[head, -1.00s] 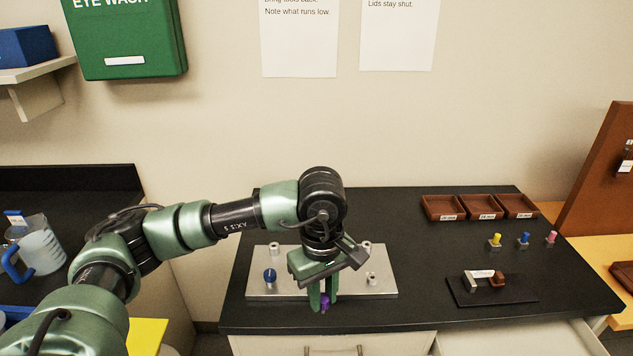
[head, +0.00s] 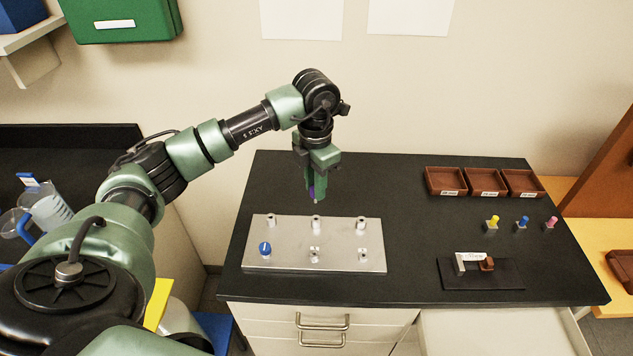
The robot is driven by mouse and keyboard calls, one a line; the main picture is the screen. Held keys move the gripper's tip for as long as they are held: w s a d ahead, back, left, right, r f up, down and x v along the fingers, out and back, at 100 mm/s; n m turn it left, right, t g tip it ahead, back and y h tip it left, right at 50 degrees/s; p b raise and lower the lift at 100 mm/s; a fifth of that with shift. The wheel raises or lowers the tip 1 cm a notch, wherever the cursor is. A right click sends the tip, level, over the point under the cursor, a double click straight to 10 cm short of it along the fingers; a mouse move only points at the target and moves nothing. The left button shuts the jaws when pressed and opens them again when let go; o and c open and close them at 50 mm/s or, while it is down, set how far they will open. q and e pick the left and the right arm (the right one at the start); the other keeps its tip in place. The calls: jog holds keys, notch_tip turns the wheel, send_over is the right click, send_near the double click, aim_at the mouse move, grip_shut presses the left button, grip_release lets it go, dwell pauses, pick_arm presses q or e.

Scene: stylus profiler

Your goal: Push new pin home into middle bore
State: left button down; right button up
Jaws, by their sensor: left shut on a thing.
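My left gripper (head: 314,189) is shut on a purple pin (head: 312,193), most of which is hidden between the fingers. It holds the pin above the back part of a silver metal plate (head: 342,264), over the back middle bore fitting (head: 316,222). The pin appears apart from the plate. The plate carries two rows of small fittings. A blue-topped pin (head: 265,248) stands at its front left. The front middle fitting (head: 314,254) and front right fitting (head: 363,254) have no coloured top. My right gripper is not in view.
Three brown trays (head: 466,194) stand at the back right. Yellow (head: 492,222), blue (head: 522,222) and pink (head: 551,223) pins stand in front of them. A dark mat (head: 505,278) holds a small gauge-like item. The black worktop between plate and mat is clear.

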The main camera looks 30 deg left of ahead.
aim_at(316, 202)
pick_arm(q)
jog(key=shift+w+f+b, duration=0.15)
jog(key=shift+f+b, duration=0.3)
jog(key=shift+f, duration=0.05)
notch_tip(316, 202, down, 3)
jog(key=shift+f+b, duration=0.1)
jog(key=shift+b, duration=1.15)
jog(key=shift+f+b, duration=0.3)
jog(key=shift+f, duration=0.15)
jog(key=shift+f, duration=0.3)
jog(key=shift+f+b, duration=1.35)
jog(key=shift+f, duration=0.15)
